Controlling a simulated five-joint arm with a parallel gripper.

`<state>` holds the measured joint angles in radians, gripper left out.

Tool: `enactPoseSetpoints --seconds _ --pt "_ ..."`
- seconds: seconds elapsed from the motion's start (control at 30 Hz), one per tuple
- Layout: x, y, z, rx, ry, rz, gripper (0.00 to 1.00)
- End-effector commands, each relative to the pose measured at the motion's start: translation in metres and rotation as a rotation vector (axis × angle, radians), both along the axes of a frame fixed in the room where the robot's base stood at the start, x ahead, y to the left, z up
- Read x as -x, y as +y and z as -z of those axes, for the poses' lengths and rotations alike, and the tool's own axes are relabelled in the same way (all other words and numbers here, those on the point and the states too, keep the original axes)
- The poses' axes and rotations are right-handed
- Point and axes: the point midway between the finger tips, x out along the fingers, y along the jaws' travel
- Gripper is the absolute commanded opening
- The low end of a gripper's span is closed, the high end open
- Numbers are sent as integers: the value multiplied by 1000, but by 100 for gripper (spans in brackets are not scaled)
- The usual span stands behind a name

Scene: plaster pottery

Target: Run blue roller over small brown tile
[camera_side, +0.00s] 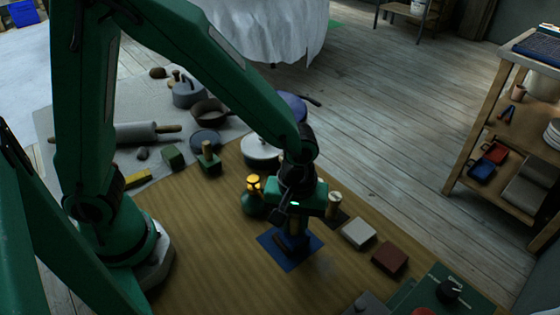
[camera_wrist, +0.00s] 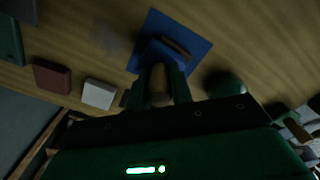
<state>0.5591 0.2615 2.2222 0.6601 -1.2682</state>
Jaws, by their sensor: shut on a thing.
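My gripper (camera_side: 295,222) is shut on the wooden handle of the blue roller (camera_side: 293,237), low over a blue mat (camera_side: 290,263). In the wrist view my gripper (camera_wrist: 158,84) has its fingers on either side of the pale handle, and the blue roller (camera_wrist: 156,53) lies just beyond the fingertips. The small brown tile (camera_wrist: 177,48) shows as a dark brown strip on the blue mat (camera_wrist: 197,52), right beside the roller. In the side view the tile (camera_side: 280,244) sits just left of the roller. I cannot tell whether they touch.
A green bottle-like thing with a yellow top (camera_side: 252,196) stands close left of my gripper. A pale-topped stamp (camera_side: 334,203), a white block (camera_side: 358,234) and a red-brown block (camera_side: 389,258) are to the right. A white-lidded pot (camera_side: 259,150) is behind. Bare wood lies front left.

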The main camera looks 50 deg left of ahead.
Motion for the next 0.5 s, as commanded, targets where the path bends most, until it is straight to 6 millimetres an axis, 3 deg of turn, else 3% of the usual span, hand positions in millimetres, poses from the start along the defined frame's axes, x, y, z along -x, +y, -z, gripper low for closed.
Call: enactPoseSetpoints --seconds 0.5 --pt "1 -7 1 0 0 1 0"
